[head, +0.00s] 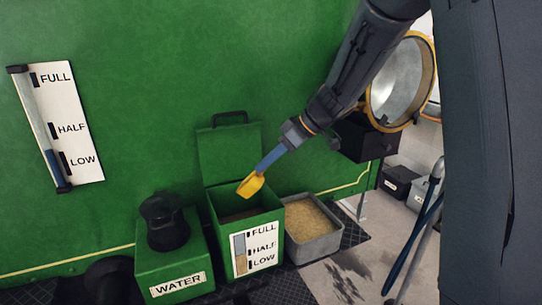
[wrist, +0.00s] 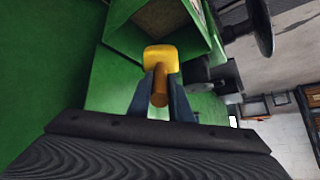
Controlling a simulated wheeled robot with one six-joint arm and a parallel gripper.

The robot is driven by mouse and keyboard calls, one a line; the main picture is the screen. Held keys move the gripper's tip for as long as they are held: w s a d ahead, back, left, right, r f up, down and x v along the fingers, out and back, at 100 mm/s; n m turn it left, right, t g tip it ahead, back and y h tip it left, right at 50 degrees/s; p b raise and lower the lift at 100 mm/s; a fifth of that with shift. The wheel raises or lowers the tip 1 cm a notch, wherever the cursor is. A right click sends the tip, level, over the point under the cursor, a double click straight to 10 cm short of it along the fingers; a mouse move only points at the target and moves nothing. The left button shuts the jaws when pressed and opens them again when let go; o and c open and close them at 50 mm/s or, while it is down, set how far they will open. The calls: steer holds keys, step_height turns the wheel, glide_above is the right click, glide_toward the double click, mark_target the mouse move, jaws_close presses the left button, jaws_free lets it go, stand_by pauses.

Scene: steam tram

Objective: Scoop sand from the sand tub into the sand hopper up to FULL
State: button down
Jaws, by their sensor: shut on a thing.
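My gripper (head: 270,159) is shut on the handle of a yellow scoop (head: 251,184). The wrist view shows its two fingers (wrist: 160,100) around the brown handle, with the yellow scoop (wrist: 161,58) beyond. The scoop is over the open green sand hopper (head: 224,236), tilted down; whether it holds sand I cannot tell. The hopper's lid (head: 228,153) stands raised against the green wall. The hopper's gauge (head: 254,250) reads FULL, HALF and LOW, with a tan column at roughly HALF. The sand tub (head: 312,244), grey and full of tan sand, stands right of the hopper.
A green WATER box (head: 172,262) with a black cap (head: 164,221) stands left of the hopper. A tall FULL/HALF/LOW gauge (head: 60,128) is on the wall. A brass-rimmed lamp (head: 402,80) hangs at upper right, close to my arm. Floor is open at lower right.

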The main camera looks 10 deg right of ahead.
steer(key=shift+w+a+r+g+h, duration=0.2)
steer(key=shift+a+h, duration=0.25)
steer(key=shift+a, duration=0.15)
steer(key=shift+w+a+r+g+h, duration=0.1)
steer(key=shift+w+a+r+h, duration=0.05)
steer(key=shift+a+h, duration=0.4)
steer(key=shift+w+a+r+g+h, duration=0.2)
steer(key=shift+a+h, duration=0.3)
steer(key=shift+a, duration=0.05)
steer(key=shift+w+a+r+g+h, duration=0.15)
steer(key=shift+w+a+g+h, duration=0.05)
steer(key=shift+a+h, duration=0.35)
